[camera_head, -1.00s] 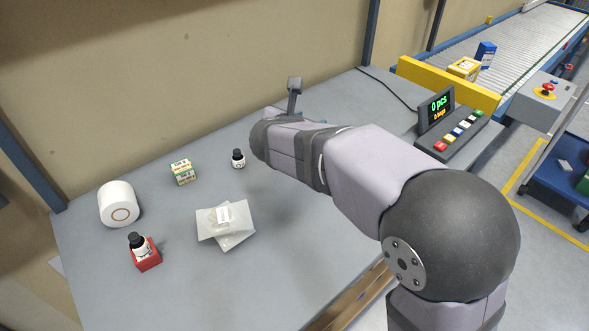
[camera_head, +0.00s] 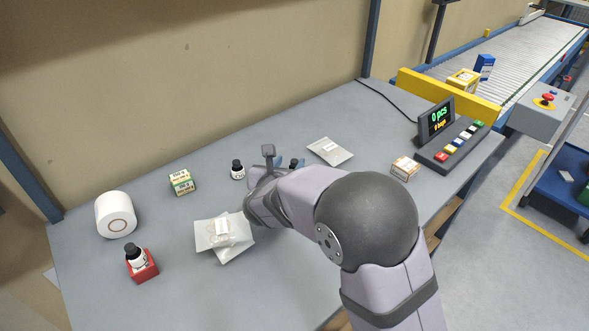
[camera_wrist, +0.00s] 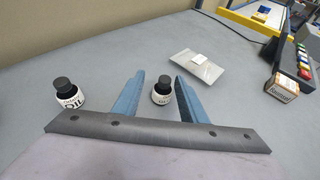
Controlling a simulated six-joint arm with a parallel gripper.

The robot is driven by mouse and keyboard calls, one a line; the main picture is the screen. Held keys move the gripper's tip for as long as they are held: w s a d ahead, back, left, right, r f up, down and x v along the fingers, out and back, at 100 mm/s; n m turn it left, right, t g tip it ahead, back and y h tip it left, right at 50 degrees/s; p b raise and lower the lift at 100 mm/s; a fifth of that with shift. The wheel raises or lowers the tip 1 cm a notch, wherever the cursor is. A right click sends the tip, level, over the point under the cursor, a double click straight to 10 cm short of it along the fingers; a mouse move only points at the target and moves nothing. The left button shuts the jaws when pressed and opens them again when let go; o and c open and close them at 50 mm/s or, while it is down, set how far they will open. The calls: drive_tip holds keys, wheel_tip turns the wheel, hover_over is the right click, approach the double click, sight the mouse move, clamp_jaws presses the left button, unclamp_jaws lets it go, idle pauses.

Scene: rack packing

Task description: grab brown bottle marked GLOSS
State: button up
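A small dark bottle (camera_wrist: 161,92) with a black cap and white label stands upright between the two blue fingers of my gripper (camera_wrist: 158,77) in the wrist view. Its label is small and partly cut off; it seems to begin with GL. The fingers are apart, with a gap beside the bottle. In the head view my gripper (camera_head: 286,163) is low over the table, and my arm hides most of this bottle. A similar dark bottle (camera_wrist: 70,96), its label reading OIL, stands outside the left finger; it also shows in the head view (camera_head: 238,170).
A clear bag (camera_head: 329,151) lies beyond my gripper, and a small carton (camera_head: 404,168) stands to the right.

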sight(295, 160)
drive_tip(key=shift+d+p+x, duration=0.25)
drive_tip(key=shift+x, duration=1.5)
drive_tip(key=shift+d+p+x, duration=0.2)
drive_tip(key=shift+p+x, duration=0.05)
drive_tip(key=shift+x, duration=1.5)
clamp_jaws()
